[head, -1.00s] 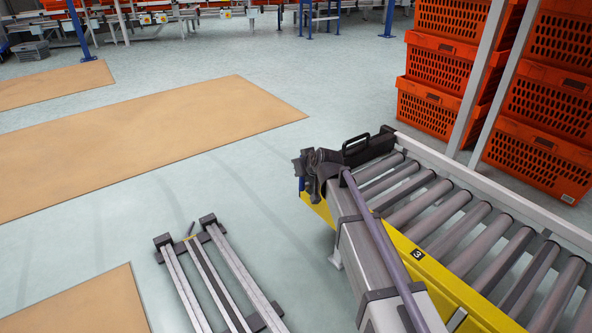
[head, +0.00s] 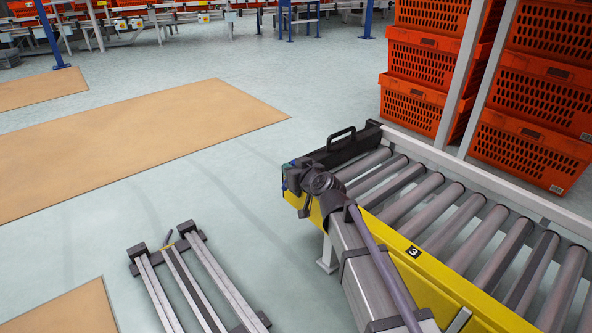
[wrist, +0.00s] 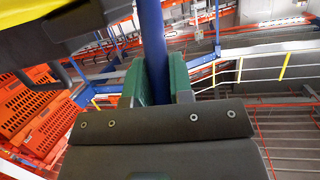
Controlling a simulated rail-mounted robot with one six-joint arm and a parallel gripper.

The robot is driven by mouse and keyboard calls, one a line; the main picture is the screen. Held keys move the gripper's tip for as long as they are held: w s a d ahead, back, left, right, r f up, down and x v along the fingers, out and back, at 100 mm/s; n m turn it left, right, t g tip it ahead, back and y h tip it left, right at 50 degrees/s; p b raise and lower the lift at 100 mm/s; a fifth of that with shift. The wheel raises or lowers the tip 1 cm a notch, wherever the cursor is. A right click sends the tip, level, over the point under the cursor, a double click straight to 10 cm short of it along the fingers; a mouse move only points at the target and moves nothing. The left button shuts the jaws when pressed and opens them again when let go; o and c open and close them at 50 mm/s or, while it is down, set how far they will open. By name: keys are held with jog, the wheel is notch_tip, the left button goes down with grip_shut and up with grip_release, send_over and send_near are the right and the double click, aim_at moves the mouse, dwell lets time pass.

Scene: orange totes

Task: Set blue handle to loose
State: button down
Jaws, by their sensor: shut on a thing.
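The blue handle (wrist: 152,40) is a smooth upright bar in the wrist view. It passes between the green fingers of my gripper (wrist: 158,83), which are shut on it. Its lower end is hidden behind the dark gripper body. In the head view my gripper (head: 288,175) is at the near left end of the roller conveyor (head: 412,254), by the end of its yellow side rail. My wrist and arm hide most of the handle there, and only small green and blue bits show.
A black end bar (head: 345,148) with a loop grip crosses the conveyor's end beside my gripper. Stacked orange totes (head: 425,58) stand behind white posts at the right. A low metal rail frame (head: 190,275) is on the floor at the left. Tan mats (head: 140,150) lie on open floor.

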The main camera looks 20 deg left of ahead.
jog(key=c, duration=1)
grip_release()
jog(key=p+v, duration=0.2)
jog(key=v, duration=0.8)
jog(key=shift+s+d+p, duration=0.25)
jog(key=shift+s+p, duration=0.05)
jog(key=shift+p, duration=0.1)
